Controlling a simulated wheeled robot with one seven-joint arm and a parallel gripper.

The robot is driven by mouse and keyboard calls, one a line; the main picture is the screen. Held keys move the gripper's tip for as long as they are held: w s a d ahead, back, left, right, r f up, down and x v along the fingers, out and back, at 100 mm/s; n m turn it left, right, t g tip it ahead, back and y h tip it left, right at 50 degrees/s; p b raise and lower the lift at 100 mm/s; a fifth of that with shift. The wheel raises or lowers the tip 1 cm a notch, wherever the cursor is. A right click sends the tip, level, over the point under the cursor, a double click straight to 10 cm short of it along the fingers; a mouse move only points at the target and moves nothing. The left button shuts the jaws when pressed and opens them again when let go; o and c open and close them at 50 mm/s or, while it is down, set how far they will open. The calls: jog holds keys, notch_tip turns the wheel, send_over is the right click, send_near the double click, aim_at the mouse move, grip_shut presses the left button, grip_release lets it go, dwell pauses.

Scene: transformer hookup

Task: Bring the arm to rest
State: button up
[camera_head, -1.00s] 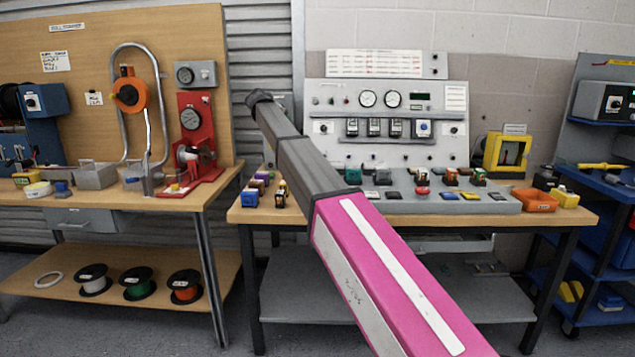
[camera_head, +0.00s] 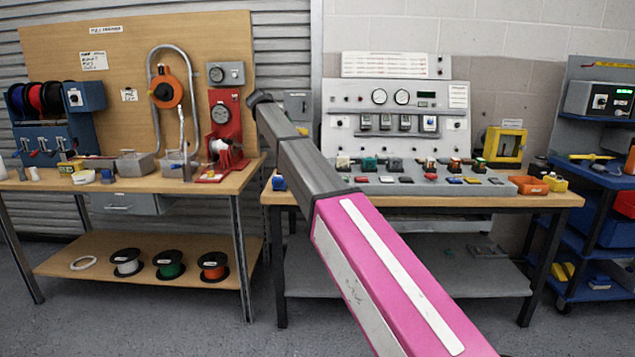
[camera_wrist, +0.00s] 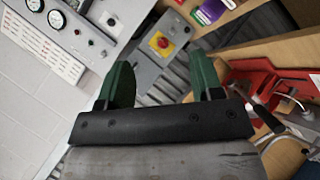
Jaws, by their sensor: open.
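My gripper (camera_wrist: 163,78) shows in the wrist view with two green fingers spread apart. Nothing is held between them. Beyond them is a grey box with a red button on a yellow plate (camera_wrist: 160,43). In the head view my pink and dark grey arm (camera_head: 385,275) reaches up and left from the lower right, ending in front of the gap between the two benches. The fingers themselves cannot be made out in the head view.
The right bench (camera_head: 420,200) carries a grey gauge panel (camera_head: 355,100). A blue trolley (camera_head: 600,180) stands far right. Grey floor (camera_head: 190,325) is clear in front.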

jog(key=s+d+f+m+g+y, duration=0.1)
jog(key=s+d+f+g, duration=0.1)
jog(key=s+d+f, duration=0.65)
jog(key=s+d+f+g, duration=0.1)
jog(key=d+f, duration=0.4)
jog(key=f, duration=0.8)
jog(key=s+d+f+m+g+y, duration=0.1)
jog(key=s+d+f+g, duration=0.1)
jog(key=s+d+f, duration=0.6)
jog(key=s+d+f+m+g+y, duration=0.1)
jog(key=s+d+f, duration=0.3)
jog(key=s+f, duration=0.3)
jog(key=s+d+f+m+g+y, duration=0.1)
jog(key=s+d+f, duration=0.3)
jog(key=s+f, duration=0.4)
jog(key=s+d+f+m+g+y, duration=0.1)
jog(key=s+d+f, duration=0.3)
jog(key=s+f, duration=0.4)
jog(key=s+m+g, duration=0.1)
jog(key=s, duration=0.3)
jog(key=shift+s+m, duration=0.3)
jog(key=shift+s, duration=0.05)
